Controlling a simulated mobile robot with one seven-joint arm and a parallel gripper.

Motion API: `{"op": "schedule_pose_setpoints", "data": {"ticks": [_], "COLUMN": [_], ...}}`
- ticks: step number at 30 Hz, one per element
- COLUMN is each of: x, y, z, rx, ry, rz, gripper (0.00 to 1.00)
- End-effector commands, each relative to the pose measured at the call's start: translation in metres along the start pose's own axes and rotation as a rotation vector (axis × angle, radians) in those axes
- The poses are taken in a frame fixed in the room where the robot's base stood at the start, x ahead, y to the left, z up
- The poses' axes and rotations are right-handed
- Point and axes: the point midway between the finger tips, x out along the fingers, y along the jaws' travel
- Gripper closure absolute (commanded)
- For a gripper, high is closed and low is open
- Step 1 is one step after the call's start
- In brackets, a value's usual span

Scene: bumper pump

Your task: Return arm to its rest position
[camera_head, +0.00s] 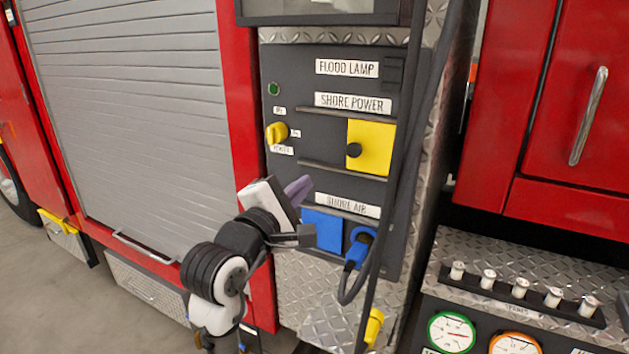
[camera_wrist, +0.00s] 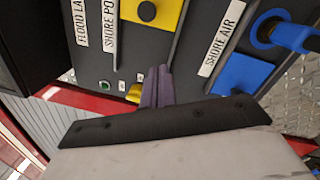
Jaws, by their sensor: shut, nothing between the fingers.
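My arm rises from the bottom of the head view, in front of the red truck's control panel (camera_head: 300,95). My gripper (camera_head: 300,188) has purple fingers that are together and empty. It is just left of the blue shore air cover (camera_head: 322,230) and below the yellow shore power cover (camera_head: 370,147). In the wrist view the fingers (camera_wrist: 157,85) point at the panel, with the shore power label (camera_wrist: 110,25) and yellow cover (camera_wrist: 150,12) above. I cannot tell whether they touch the panel.
A yellow knob (camera_head: 277,132) sits on the panel's left. A blue plug (camera_head: 358,248) with a dark hanging cable is at the lower right. A grey roller shutter (camera_head: 130,110) is at left. Gauges (camera_head: 451,332) and a red cabinet door (camera_head: 590,110) are at right. Floor shows at lower left.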

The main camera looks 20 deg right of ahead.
Motion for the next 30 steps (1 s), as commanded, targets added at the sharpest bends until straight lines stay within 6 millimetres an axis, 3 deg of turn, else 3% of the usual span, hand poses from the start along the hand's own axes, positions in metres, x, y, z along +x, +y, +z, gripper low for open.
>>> {"op": "schedule_pose_setpoints", "data": {"ticks": [6, 13, 17, 20, 23, 27, 30], "x": [-0.028, -0.034, -0.052, -0.087, -0.142, -0.234, -0.306], "y": [0.000, 0.002, 0.033, 0.077, 0.126, 0.180, 0.207], "z": [-0.001, -0.001, -0.021, -0.049, -0.075, -0.094, -0.093], "rx": [0.001, 0.006, 0.115, 0.298, 0.538, 0.897, 1.162], "ry": [0.001, 0.005, 0.069, 0.190, 0.374, 0.696, 0.974], "rz": [0.001, 0.007, 0.126, 0.296, 0.474, 0.663, 0.745], "gripper": [1.00, 1.00, 1.00, 1.00, 1.00, 1.00, 1.00]}}
